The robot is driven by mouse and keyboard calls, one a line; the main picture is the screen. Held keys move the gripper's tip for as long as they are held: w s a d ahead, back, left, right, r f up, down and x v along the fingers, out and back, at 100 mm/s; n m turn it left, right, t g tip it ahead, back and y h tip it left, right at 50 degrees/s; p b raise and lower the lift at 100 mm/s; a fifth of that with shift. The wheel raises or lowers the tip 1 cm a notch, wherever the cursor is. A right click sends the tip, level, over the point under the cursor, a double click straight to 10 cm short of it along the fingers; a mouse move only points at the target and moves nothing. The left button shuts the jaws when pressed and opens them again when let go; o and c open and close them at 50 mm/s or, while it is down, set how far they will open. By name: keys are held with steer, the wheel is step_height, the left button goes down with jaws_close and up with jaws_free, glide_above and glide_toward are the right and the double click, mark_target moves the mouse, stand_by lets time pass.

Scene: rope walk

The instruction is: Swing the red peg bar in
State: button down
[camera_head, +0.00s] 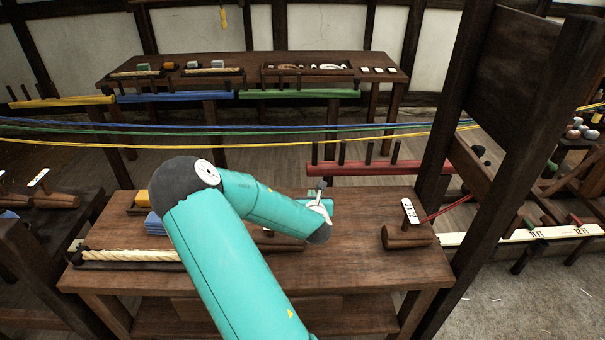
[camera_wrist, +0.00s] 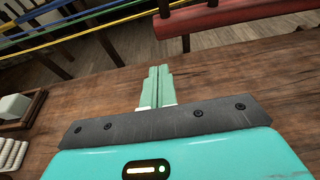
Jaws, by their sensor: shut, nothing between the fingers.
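The red peg bar (camera_head: 380,168) lies level just beyond the right part of the near bench, with several dark upright pegs on top. In the wrist view the red peg bar (camera_wrist: 235,18) crosses the top right, with a peg at its left end. My gripper (camera_head: 314,193) is over the near bench, in front of the bar's left end and apart from it. In the wrist view my gripper (camera_wrist: 158,70) has its pale green fingers together, with nothing between them.
Yellow, blue and green peg bars (camera_head: 300,93) line the far bench. A dark post (camera_head: 450,150) stands at the right.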

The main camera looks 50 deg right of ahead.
steer(key=shift+r, duration=0.1)
steer(key=shift+s+r, duration=0.1)
steer(key=shift+s, duration=0.25)
glide_toward(310, 173)
steer(key=x, duration=0.5)
steer(key=shift+d, duration=0.2)
steer(key=shift+w+d, duration=0.35)
steer(key=w+d+m+g+h, duration=0.1)
steer(key=w+d, duration=0.8)
steer(key=d, duration=0.2)
steer(key=shift+w+f, duration=0.15)
steer(key=shift+f, duration=0.1)
steer(key=shift+a, duration=0.15)
